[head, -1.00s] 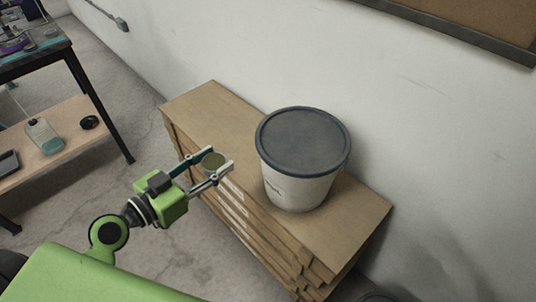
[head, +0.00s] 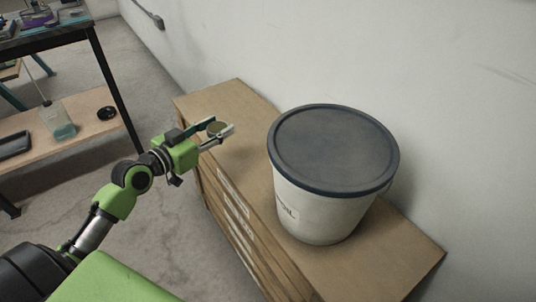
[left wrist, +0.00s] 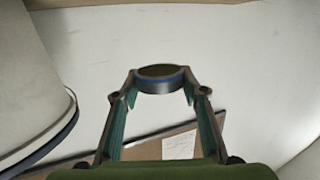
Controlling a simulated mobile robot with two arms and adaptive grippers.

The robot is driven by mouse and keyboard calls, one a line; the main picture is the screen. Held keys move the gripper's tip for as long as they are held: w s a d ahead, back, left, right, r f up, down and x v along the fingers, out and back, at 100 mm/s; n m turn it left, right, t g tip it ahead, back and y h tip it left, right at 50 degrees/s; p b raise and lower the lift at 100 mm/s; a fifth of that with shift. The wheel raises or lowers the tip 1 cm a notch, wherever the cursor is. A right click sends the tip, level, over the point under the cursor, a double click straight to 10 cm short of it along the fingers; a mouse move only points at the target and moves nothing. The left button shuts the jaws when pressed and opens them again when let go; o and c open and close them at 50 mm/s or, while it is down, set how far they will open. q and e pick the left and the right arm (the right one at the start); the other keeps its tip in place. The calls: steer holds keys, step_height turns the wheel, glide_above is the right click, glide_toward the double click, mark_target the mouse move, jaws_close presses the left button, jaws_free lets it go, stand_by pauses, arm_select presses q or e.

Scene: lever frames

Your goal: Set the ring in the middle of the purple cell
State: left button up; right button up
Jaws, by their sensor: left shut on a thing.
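My left gripper (head: 218,132) is shut on a small round piece with a dark olive top, which I take to be the ring (head: 217,127). It is held at the fingertips, in the air by the left part of the cardboard stack. In the left wrist view the ring (left wrist: 160,84) sits between the two fingertips and shows a blue band on its grey side. Whether its middle is open is hard to tell. I cannot make out a purple cell in either view. My right gripper is not in view.
A white bucket with a dark lid (head: 334,150) stands on the stack of flat cardboard (head: 232,102) against the wall. A dark-framed table (head: 75,33) with a lower wooden shelf (head: 83,117) stands at left. Bare floor lies between.

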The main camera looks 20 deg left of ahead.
arm_select(q)
steer(key=w+d+f, duration=0.3)
steer(key=w+d, duration=0.2)
steer(key=b, duration=0.1)
glide_above(260, 155)
steer(key=f, duration=0.5)
steer(key=shift+s+a, duration=0.25)
steer(key=shift+s, duration=0.05)
steer(key=shift+w+d+f+b, duration=0.25)
steer(key=shift+w+f+b, duration=0.05)
steer(key=shift+f, duration=0.1)
step_height(260, 155, down, 3)
steer(key=shift+b, duration=0.65)
steer(key=shift+f, duration=0.1)
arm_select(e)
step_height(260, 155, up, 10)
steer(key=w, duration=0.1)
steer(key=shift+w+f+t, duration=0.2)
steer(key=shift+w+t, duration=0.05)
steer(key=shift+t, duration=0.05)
arm_select(q)
steer(key=shift+f, duration=0.1)
steer(key=o, duration=1.2)
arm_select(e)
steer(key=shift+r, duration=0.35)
arm_select(q)
steer(key=shift+o, duration=0.2)
